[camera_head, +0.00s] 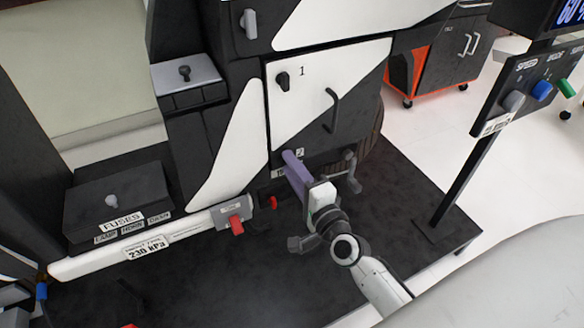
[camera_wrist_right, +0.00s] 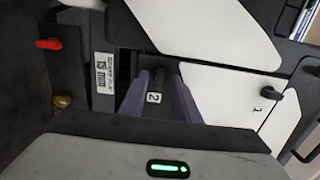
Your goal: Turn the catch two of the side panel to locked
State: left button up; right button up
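The white side panel (camera_head: 318,115) carries catch one (camera_head: 283,80), a black turn knob beside the label 1, and a black pull handle. Catch one also shows in the right wrist view (camera_wrist_right: 272,93). Catch two (camera_wrist_right: 158,77) is dark and sits by the label 2 at the panel's lower edge; my fingers hide it in the head view. My right gripper (camera_head: 290,156) is at the panel's lower edge. In the wrist view its purple fingers (camera_wrist_right: 159,80) stand apart on either side of catch two; contact is unclear. My left gripper is not clearly seen.
A red lever (camera_head: 236,225) and a smaller red knob (camera_head: 272,202) are left of my right gripper. The fuse box (camera_head: 115,200) is at the left. A control stand (camera_head: 455,180) rises at the right. An orange-framed cabinet (camera_head: 450,60) stands behind.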

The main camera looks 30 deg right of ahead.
grip_shut()
pick_arm(q)
jog(key=shift+r, duration=0.1)
jog(key=s+a+r+n+t+y+p, duration=0.1)
jog(key=a+r+p, duration=0.3)
jog(key=p, duration=0.7)
jog(key=shift+s+r+t, duration=0.2)
jog(key=shift+r+t, duration=0.2)
jog(key=shift+r, duration=0.55)
pick_arm(e)
jog(key=shift+n, duration=8.9)
pick_arm(q)
jog(key=shift+f, duration=0.15)
